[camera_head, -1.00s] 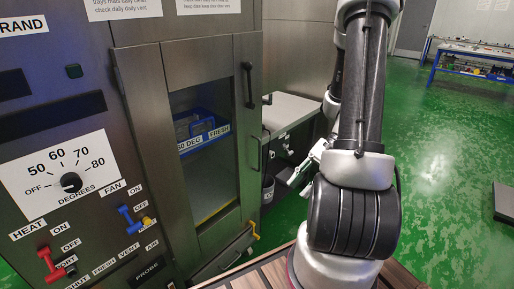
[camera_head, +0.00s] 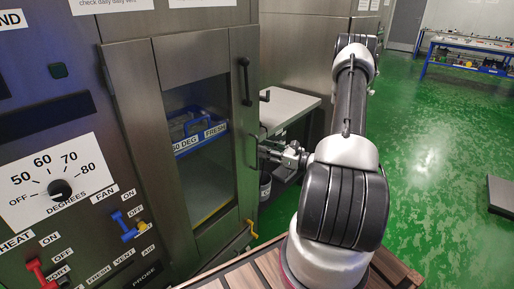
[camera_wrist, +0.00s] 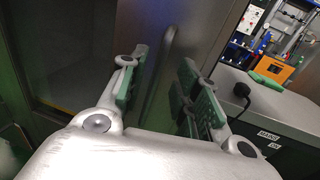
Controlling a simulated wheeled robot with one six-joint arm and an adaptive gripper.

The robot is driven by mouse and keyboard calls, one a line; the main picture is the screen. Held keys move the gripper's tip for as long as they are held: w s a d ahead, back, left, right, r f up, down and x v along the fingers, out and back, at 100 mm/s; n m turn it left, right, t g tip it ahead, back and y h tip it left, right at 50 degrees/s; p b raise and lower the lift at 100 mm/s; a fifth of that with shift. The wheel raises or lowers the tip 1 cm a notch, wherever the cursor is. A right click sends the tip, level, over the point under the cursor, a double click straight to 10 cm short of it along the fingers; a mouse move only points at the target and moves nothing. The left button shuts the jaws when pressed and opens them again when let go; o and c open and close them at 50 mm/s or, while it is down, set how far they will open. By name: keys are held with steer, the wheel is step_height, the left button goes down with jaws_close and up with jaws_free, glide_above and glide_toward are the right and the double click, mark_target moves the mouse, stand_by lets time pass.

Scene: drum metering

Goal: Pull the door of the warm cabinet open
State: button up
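The warm cabinet door (camera_head: 215,240) has a metal frame around a glass pane and looks shut. A dark upright handle (camera_head: 246,82) is high on its right edge, and a thinner bar handle (camera_head: 252,151) is lower on that edge. My gripper (camera_head: 265,150) is beside the lower bar in the head view. In the wrist view my gripper (camera_wrist: 163,70) has its green-padded fingers apart, with the upright bar (camera_wrist: 161,78) appearing between them. Contact with the bar cannot be made out. My arm partly hides the area to the right.
A blue tray (camera_head: 195,140) shows behind the glass. A yellow lever (camera_head: 250,230) is at the door's lower right. A grey-topped bench (camera_head: 290,108) stands right of the cabinet. A control panel with a dial (camera_head: 60,190) is at left.

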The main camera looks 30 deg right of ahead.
steer(key=shift+x, duration=2.1)
jaws_close()
